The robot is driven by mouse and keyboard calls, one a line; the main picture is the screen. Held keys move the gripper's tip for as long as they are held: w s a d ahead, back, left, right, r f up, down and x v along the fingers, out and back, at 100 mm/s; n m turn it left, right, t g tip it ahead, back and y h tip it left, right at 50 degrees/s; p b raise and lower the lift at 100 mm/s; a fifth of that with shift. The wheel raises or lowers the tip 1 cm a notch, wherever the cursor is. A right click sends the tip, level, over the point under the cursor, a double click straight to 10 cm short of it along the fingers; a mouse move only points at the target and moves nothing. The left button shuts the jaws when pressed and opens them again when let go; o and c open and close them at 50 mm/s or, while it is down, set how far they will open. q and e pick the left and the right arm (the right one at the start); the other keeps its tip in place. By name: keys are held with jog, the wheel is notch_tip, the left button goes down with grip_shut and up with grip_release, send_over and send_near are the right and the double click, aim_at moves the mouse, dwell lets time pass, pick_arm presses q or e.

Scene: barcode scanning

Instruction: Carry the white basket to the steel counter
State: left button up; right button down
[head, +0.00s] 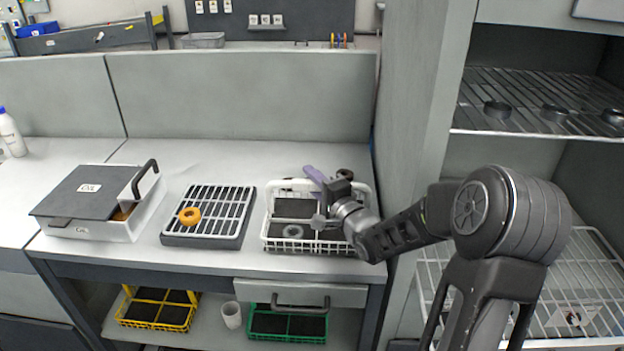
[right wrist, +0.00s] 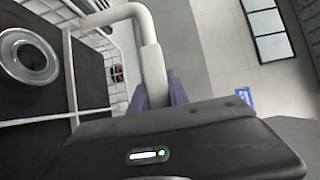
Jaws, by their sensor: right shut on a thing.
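The white basket (head: 268,228) is a wire-frame basket with a dark floor, at the right end of a light grey counter (head: 230,160). A grey ring (head: 293,231) lies in it. My right gripper (head: 322,190), with purple fingers, is over the basket and shut on its white rail or handle. In the right wrist view the white bar (right wrist: 150,55) passes between the purple fingers, and the ring (right wrist: 28,60) shows inside the basket. Part of the basket's right side is hidden by my arm. I cannot tell whether the basket touches the counter. My left gripper is out of view.
A lidded box (head: 95,229) is further left. A tall cabinet (head: 420,120) with wire shelves (head: 540,85) rises at the right. Yellow and green crates (head: 288,327) sit below the counter.

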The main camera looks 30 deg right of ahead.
jog(key=c, duration=1.7)
grip_release()
jog(key=shift+f, duration=0.15)
jog(key=o, duration=0.4)
jog(key=shift+o, duration=0.2)
jog(key=s+b, duration=0.1)
jog(key=s, duration=1.1)
jog(key=shift+a+r, duration=0.2)
jog(key=shift+a, duration=0.2)
